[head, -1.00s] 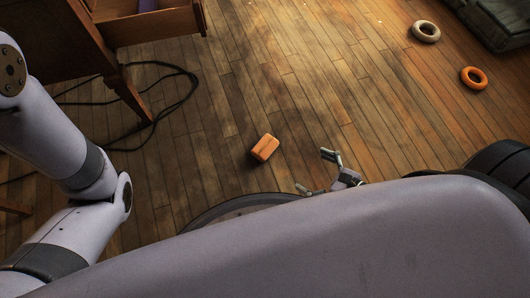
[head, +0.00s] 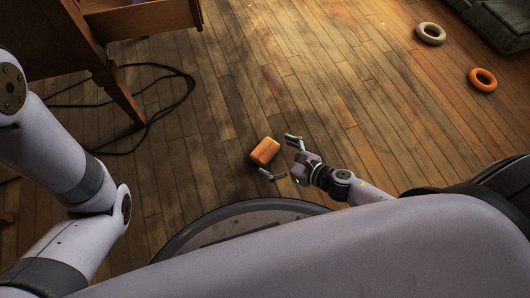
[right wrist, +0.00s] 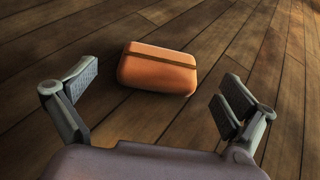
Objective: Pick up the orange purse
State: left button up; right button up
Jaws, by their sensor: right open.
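The orange purse (head: 265,151) is a small rounded block with a darker band, lying on the wooden floor in the head view. In the right wrist view the purse (right wrist: 158,68) lies just beyond the fingertips, roughly centred between them. My right gripper (head: 282,157) is open and empty, low near the floor, its fingers pointing left toward the purse. The right wrist view shows its two fingers (right wrist: 155,88) spread wide, apart from the purse. My left arm shows at the left of the head view, but its gripper is out of the picture.
A wooden desk with an open drawer (head: 145,20) stands at upper left, with a black cable (head: 165,110) looped on the floor beside it. The floor around the purse is clear.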

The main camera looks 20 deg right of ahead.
aim_at(267, 151)
jog(key=shift+b+x, duration=0.5)
jog(key=shift+x, duration=1)
jog(key=shift+c, duration=0.6)
jog(key=c, duration=1.1)
jog(key=shift+r, duration=0.15)
